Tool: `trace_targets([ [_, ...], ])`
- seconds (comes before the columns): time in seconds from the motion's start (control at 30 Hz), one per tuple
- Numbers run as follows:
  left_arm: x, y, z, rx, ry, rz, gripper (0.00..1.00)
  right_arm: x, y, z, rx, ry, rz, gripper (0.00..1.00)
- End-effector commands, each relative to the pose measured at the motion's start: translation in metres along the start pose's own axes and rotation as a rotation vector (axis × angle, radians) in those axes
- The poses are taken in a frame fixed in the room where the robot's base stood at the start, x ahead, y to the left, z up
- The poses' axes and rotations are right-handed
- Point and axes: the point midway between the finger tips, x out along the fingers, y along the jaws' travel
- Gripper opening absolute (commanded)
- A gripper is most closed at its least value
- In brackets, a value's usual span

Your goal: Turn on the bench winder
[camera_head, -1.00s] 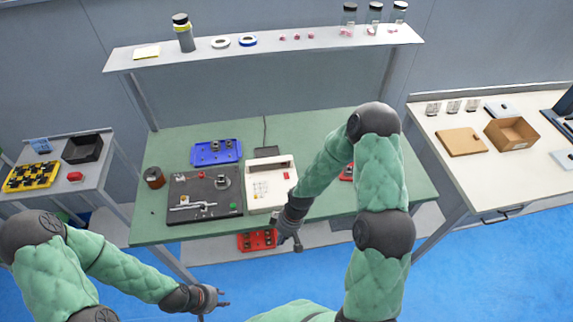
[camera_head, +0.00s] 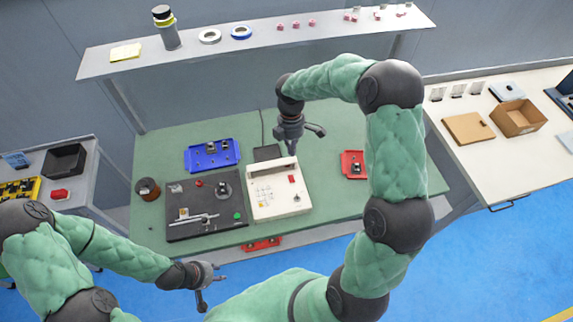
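The bench winder appears to be the black flat unit (camera_head: 207,227) on the green bench, with a round metal spindle (camera_head: 223,190). It carries a red button (camera_head: 199,183) at its back and a green button (camera_head: 238,216) near its front right corner. My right gripper (camera_head: 304,141) is open and empty, above the back of the white box beside the winder. My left gripper (camera_head: 211,291) is open and empty, in front of the bench's front edge and below the winder in the picture. Neither gripper touches the winder.
The white box (camera_head: 263,207) with a red switch stands right of the winder. A blue tray (camera_head: 198,163) lies behind it, a copper-coloured spool (camera_head: 147,190) to its left, a red tray (camera_head: 353,165) to the right. A shelf (camera_head: 270,37) spans the back. Bench around the red tray is clear.

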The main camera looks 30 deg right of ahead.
Motion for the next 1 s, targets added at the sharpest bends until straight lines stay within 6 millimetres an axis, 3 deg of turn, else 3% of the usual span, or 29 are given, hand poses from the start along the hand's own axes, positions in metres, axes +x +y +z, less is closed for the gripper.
trace_targets([
  [0.47, 0.001, 0.0, 0.001, 0.0, -0.002, 0.0, 0.31, 0.006, 0.0, 0.0, -0.001, -0.001, -0.002, 0.0],
  [1.0, 0.012, -0.004, 0.0, 0.0, -0.001, 0.0, 0.31, 0.098, -0.001, 0.0, 0.0, -0.001, -0.004, 0.0],
])
